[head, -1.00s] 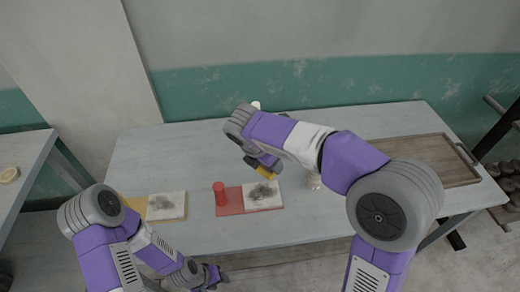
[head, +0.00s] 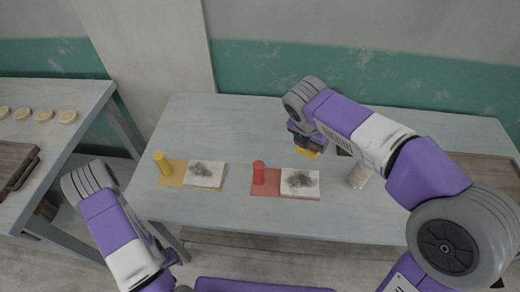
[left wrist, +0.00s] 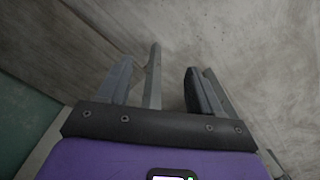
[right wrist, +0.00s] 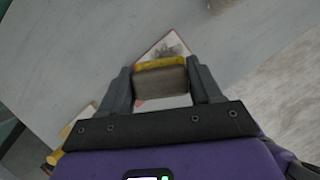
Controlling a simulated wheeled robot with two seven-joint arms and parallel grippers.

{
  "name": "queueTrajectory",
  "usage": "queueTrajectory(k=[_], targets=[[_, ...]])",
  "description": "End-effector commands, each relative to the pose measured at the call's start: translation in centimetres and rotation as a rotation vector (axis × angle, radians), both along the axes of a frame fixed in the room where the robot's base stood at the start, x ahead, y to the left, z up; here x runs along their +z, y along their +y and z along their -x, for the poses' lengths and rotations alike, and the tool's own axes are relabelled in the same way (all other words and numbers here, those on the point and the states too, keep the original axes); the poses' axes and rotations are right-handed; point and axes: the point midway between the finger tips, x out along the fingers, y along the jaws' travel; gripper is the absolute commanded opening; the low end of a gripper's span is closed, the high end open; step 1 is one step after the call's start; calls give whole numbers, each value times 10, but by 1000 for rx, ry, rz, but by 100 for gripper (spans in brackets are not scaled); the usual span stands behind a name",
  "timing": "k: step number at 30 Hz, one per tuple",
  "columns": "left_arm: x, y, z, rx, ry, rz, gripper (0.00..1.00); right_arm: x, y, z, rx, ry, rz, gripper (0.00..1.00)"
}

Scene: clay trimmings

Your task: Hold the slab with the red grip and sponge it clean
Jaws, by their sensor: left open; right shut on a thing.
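A white slab (head: 300,184) with a dark smear lies on a red board (head: 265,190) on the table. The red grip (head: 259,172) stands upright at the board's left end, with no gripper on it. My right gripper (right wrist: 160,78) is shut on a sponge (right wrist: 160,82), yellow on one side and brown on the other. The sponge also shows in the head view (head: 308,154), just behind the slab and seemingly above the table. The slab shows partly behind it in the right wrist view (right wrist: 170,46). My left gripper (left wrist: 173,72) is open and empty, facing bare floor away from the slab.
A second smeared slab (head: 205,175) lies on a yellow board (head: 172,180) with a yellow grip (head: 161,162). A pale cylinder (head: 359,176) stands right of the red board. A side table at left holds several round discs (head: 68,117) and a brown tray (head: 35,158).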

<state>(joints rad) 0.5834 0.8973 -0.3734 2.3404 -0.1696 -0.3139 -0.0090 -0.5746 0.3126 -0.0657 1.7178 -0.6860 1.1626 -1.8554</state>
Motion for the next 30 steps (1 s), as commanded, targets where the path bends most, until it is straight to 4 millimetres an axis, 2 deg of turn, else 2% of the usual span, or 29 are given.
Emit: queueTrajectory(k=[1, 3, 5, 6, 8, 9, 12, 15, 19, 23, 26, 29, 30], targets=[[1, 31, 14, 38, 18, -43, 65, 0, 0, 0, 0, 0, 0, 39], [5, 71, 27, 75, 40, -96, 65, 0, 0, 0, -1, 0, 0, 39], [13, 107, 30, 96, 52, -142, 65, 0, 0, 0, -1, 0, 0, 39], [21, 130, 25, 102, 53, -170, 65, 0, 0, 0, -1, 0, 0, 39], [36, 160, 9, 104, 45, -204, 65, 0, 0, 0, -1, 0, 0, 39], [47, 176, -6, 101, 37, -220, 65, 0, 0, 0, -1, 0, 0, 39], [78, 204, -50, 90, 4, -248, 65, 0, 0, 0, -1, 0, 0, 39], [115, 222, -94, 78, -36, -263, 65, 0, 0, 0, -1, 0, 0, 39], [169, 232, -151, 61, -95, -271, 65, 0, 0, 0, -1, 0, 0, 39], [226, 225, -203, 38, -156, -258, 65, 0, 0, 0, -1, 0, 0, 39], [268, 204, -240, 13, -199, -230, 65, 0, 0, 0, -1, 0, 0, 39], [302, 167, -274, -20, -228, -184, 65, 0, 0, 0, -1, 0, 0, 39], [313, 149, -285, -32, -236, -164, 65, 0, 0, 0, -1, 0, 0, 39]])
